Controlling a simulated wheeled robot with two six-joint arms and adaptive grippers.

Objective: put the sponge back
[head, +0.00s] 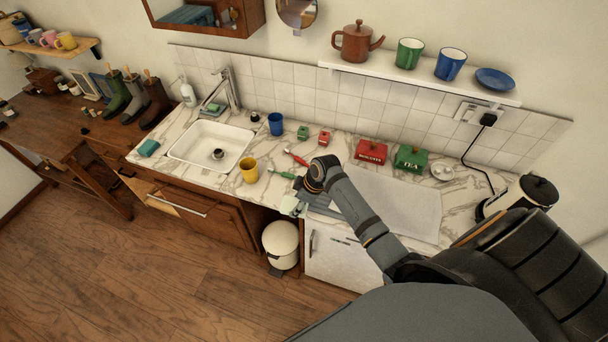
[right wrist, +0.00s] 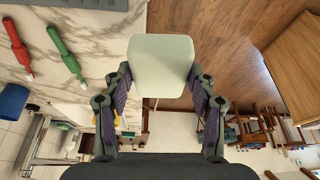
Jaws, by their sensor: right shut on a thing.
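My right gripper (head: 303,196) is shut on a pale mint, block-shaped thing (head: 289,205), which I take to be the sponge. In the right wrist view the block (right wrist: 160,62) sits between the two fingers, near the counter's front edge with floor beyond it. A small green piece (head: 214,107) lies on a holder behind the white sink (head: 204,158). A teal folded thing (head: 148,147) lies on the counter left of the sink. My left gripper is not in view.
A yellow cup (head: 248,169) and a blue cup (head: 276,123) stand right of the sink. Red (head: 296,157) and green (head: 281,174) brush-like tools lie nearby. The tap (head: 230,88) rises behind the sink. A white bin (head: 281,243) stands on the floor below.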

